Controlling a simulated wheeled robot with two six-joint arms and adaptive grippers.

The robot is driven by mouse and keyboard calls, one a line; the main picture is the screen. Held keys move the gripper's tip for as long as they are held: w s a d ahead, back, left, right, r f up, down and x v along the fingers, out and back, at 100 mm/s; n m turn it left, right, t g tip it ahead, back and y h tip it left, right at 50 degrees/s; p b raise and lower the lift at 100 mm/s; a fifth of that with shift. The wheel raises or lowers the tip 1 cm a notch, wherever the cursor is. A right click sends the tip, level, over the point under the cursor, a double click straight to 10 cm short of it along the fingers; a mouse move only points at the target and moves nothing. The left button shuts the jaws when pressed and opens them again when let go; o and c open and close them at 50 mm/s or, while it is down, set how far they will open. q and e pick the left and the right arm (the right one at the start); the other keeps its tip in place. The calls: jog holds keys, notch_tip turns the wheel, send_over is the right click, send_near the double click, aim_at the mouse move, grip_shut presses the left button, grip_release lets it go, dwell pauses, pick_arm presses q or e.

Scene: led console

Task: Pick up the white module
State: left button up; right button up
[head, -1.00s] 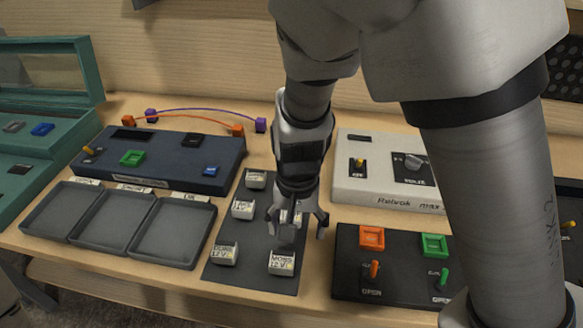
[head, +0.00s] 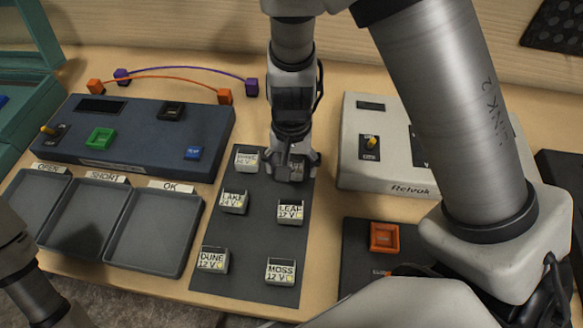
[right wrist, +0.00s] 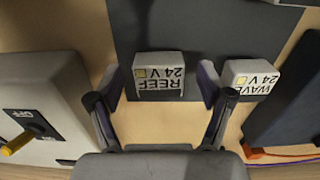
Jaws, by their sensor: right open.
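Several small whitish modules with printed labels stand on a dark mat (head: 250,235). The REEF 24 V module (right wrist: 158,78) lies between the fingers of my open right gripper (right wrist: 160,90) in the right wrist view; I cannot tell whether they touch it. In the head view the right gripper (head: 293,168) is at the mat's back right and largely hides that module. The WAVE module (head: 246,157) stands just left of it and shows outside the right finger in the wrist view (right wrist: 250,78). LAKE (head: 234,203), LEAF (head: 290,212), DUNE (head: 213,260) and MOSS (head: 281,271) are nearer the front.
Left are a dark blue console (head: 140,140) and grey trays labelled OPEN, SHORT and OK (head: 150,235). Right are a white console (head: 375,180) and a dark panel with an orange frame (head: 384,237). Orange and purple cables arch behind. Part of my left arm shows at lower left.

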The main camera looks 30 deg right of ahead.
jog(key=shift+w+d+f, duration=0.15)
jog(key=shift+f, duration=0.6)
jog(key=shift+r, duration=0.1)
jog(key=shift+s+r, duration=0.1)
jog(key=shift+s, duration=0.15)
jog(key=shift+c, duration=1.4)
jog(key=c, duration=1)
notch_tip(320, 180, up, 10)
jog(key=shift+f+p, duration=0.1)
jog(key=shift+p, duration=0.6)
